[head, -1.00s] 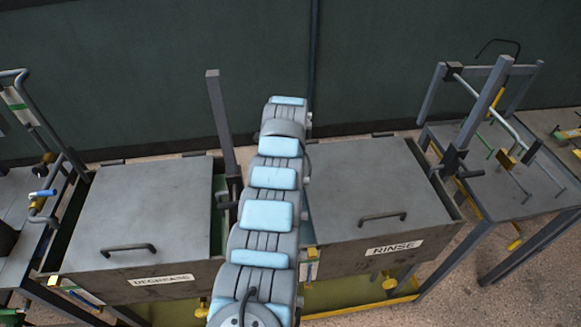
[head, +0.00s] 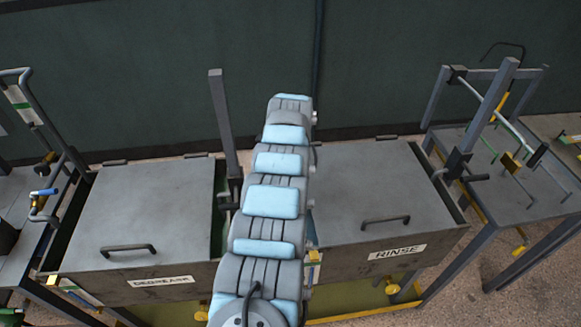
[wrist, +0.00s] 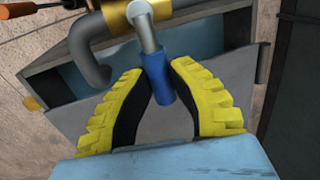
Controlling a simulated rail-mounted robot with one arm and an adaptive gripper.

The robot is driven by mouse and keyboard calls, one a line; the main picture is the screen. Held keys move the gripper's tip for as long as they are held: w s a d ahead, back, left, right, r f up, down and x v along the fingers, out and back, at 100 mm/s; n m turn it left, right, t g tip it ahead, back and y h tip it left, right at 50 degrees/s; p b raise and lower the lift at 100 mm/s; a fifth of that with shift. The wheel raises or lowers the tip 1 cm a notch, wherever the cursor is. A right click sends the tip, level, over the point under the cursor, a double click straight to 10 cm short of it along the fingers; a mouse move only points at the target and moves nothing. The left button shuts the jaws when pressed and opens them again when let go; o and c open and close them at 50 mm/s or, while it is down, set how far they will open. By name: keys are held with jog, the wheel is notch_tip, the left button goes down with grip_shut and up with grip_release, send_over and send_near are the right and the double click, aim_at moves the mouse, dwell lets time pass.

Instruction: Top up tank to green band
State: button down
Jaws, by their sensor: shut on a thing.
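In the wrist view my gripper (wrist: 160,74), with yellow and black fingers, is closed around the blue lever handle (wrist: 158,80) of a brass and grey valve (wrist: 125,15). A bent grey spout (wrist: 88,52) hangs left of the handle. In the head view my gripper is hidden. The DEGREASE tank (head: 120,285) is at left and the RINSE tank (head: 415,262) at right, both with grey lids down. A small upright gauge (head: 313,268) shows on the RINSE tank's front left; its level and any green band are too small to read.
Another blue-handled tap (head: 45,192) stands left of the DEGREASE tank. A grey post (head: 222,115) rises between the tanks. A metal table with a frame (head: 520,185) stands at right. A dark wall (head: 420,60) closes off the back.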

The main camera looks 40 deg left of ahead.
jog(key=shift+f, duration=0.15)
jog(key=c, duration=0.9)
grip_release()
jog(key=shift+r, duration=0.2)
jog(key=shift+r, duration=0.75)
jog(key=shift+s+d+r, duration=0.15)
jog(key=shift+d+r, duration=0.15)
jog(key=shift+r, duration=0.5)
jog(key=shift+s+d+r, duration=0.2)
jog(key=shift+r, duration=1.2)
jog(key=shift+s+d+r, duration=0.2)
jog(key=shift+s+r, duration=0.05)
jog(key=shift+r, duration=1.15)
jog(key=shift+s+d+r, duration=0.2)
jog(key=shift+r, duration=1.2)
